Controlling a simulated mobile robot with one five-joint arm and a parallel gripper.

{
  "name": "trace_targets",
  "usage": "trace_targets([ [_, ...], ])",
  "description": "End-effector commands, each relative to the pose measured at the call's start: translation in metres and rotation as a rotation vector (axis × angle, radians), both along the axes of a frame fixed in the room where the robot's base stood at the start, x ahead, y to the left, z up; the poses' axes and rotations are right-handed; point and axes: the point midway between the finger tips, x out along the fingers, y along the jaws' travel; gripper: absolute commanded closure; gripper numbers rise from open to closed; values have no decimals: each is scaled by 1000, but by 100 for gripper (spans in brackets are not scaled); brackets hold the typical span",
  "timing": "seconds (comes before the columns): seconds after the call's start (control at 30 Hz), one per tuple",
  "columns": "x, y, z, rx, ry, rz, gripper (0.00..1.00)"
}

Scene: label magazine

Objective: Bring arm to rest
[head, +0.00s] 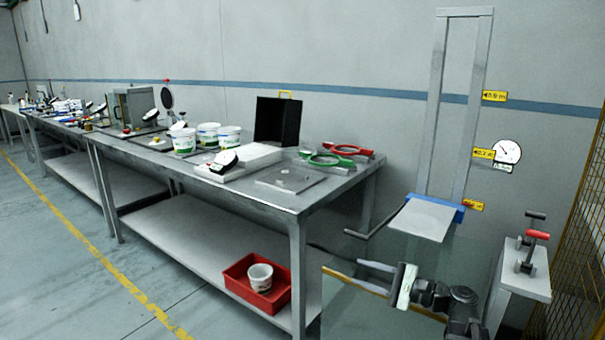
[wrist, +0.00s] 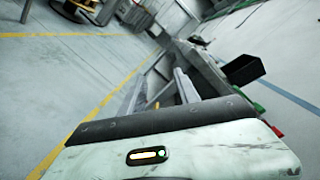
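My gripper (head: 341,266) is at the lower right of the head view, in front of the right end of the long workbench (head: 283,199). Its two fingers point left and stand apart, with nothing seen between them. The wrist view also shows my gripper (wrist: 158,76) with the fingers spread and empty. My arm is bent and partly cut off by the lower edge of the head view.
A grey frame (head: 435,120) and a clamp stand (head: 527,278) are at right. Floor lies open at left.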

Motion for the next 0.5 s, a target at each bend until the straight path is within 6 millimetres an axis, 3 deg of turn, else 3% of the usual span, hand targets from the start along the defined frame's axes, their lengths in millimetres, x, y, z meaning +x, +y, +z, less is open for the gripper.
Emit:
trace_targets([
  [0.17,-6,52,-22,-88,29,86,62],
  [0.27,-14,81,-46,-192,48,144,62],
  [0.4,-34,118,-96,-431,57,257,62],
  [0.5,-54,130,-142,-673,43,361,62],
])
